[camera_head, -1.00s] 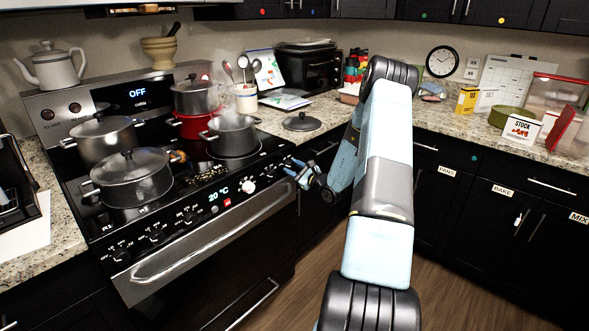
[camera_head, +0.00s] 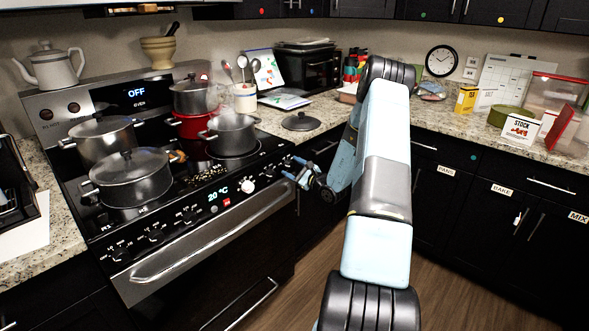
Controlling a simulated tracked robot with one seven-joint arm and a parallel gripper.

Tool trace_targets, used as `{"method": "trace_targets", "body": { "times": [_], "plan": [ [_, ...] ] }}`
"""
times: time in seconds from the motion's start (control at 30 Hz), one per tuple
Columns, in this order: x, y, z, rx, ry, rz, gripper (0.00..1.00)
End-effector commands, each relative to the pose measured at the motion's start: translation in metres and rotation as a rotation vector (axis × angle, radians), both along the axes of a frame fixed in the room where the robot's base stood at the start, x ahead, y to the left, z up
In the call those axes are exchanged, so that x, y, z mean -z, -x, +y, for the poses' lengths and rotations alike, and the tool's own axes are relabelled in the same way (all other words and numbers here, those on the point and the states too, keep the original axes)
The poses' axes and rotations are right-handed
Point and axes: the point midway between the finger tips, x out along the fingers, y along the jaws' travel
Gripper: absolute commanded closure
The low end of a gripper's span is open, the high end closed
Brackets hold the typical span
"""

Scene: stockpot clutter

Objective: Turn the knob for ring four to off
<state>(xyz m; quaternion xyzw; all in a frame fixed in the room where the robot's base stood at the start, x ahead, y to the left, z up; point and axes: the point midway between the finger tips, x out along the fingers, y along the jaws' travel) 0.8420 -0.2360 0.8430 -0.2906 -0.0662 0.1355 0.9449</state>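The stove's control panel (camera_head: 205,205) runs along its front edge. Several dark knobs are on it: a group at the left, with one (camera_head: 155,237) in its middle, and one (camera_head: 270,172) near the right end. The small labels are too fine to read, so I cannot tell which knob is for ring four. My gripper (camera_head: 291,168) is at the panel's right end, its light blue fingers apart and nothing seen between them. It partly covers the rightmost knob area; contact cannot be told.
Several pots (camera_head: 132,178) stand on the cooktop, some steaming. The oven handle (camera_head: 205,240) juts out below the knobs. The floor (camera_head: 460,290) in front is clear.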

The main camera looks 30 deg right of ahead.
Motion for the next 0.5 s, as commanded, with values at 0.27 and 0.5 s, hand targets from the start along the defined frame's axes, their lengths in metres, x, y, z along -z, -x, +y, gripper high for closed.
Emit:
{"method": "trace_targets", "body": {
  "times": [0.27,0.5],
  "plan": [
    [0.000,0.002,0.000,-0.002,-0.001,-0.001,0.32],
    [0.001,0.029,-0.009,0.000,0.000,0.000,0.32]
  ]
}}
